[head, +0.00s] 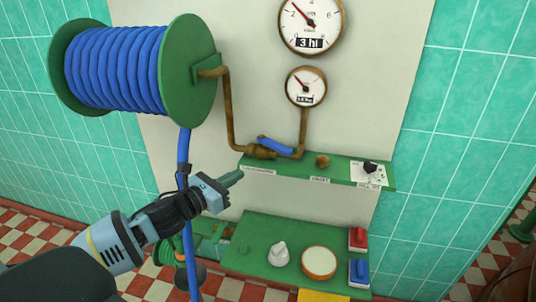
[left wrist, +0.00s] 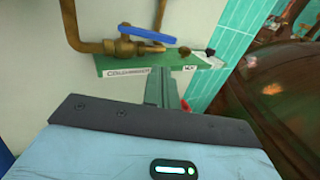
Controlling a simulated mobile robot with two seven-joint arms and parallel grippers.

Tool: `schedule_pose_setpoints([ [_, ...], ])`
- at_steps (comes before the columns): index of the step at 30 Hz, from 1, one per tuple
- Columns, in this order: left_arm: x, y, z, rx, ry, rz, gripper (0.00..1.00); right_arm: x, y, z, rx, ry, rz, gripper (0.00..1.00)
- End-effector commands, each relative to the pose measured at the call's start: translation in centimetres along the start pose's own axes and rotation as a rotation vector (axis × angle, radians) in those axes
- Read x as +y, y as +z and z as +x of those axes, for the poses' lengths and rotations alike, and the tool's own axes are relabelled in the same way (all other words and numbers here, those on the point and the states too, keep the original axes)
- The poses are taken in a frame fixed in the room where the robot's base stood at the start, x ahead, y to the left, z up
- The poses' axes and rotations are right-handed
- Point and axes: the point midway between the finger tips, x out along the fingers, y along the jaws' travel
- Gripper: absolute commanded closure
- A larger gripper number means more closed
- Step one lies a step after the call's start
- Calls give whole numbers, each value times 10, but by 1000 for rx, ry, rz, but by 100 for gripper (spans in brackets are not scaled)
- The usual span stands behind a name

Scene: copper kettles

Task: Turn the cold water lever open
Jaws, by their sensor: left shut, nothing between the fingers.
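The cold water lever (head: 276,145) is a blue handle on a brass valve (head: 262,153) at the left end of the upper green shelf. In the left wrist view the blue lever (left wrist: 147,34) lies nearly level, slanting slightly down to the right, above a label reading "COLDWATER" (left wrist: 128,72). My left gripper (head: 232,178) is shut and empty, below and left of the lever, apart from it. In the left wrist view its fingers (left wrist: 163,85) point up toward the shelf. My right gripper is in neither view.
A blue hose reel (head: 190,70) hangs at upper left, its hose (head: 184,150) running down beside my left arm. Two gauges (head: 310,25) are on the wall. A dial (head: 369,168) sits at the shelf's right end. A lower green panel (head: 245,250) carries knobs and red and blue switches.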

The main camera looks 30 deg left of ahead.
Motion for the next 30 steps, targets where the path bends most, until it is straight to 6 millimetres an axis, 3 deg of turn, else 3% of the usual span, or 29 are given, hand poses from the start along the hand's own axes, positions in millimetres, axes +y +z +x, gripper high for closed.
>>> schedule_pose_setpoints([
  [11,1,1,10,-3,1,10,100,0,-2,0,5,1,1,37],
  [30,0,2,97,-4,1,7,100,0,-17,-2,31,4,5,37],
])
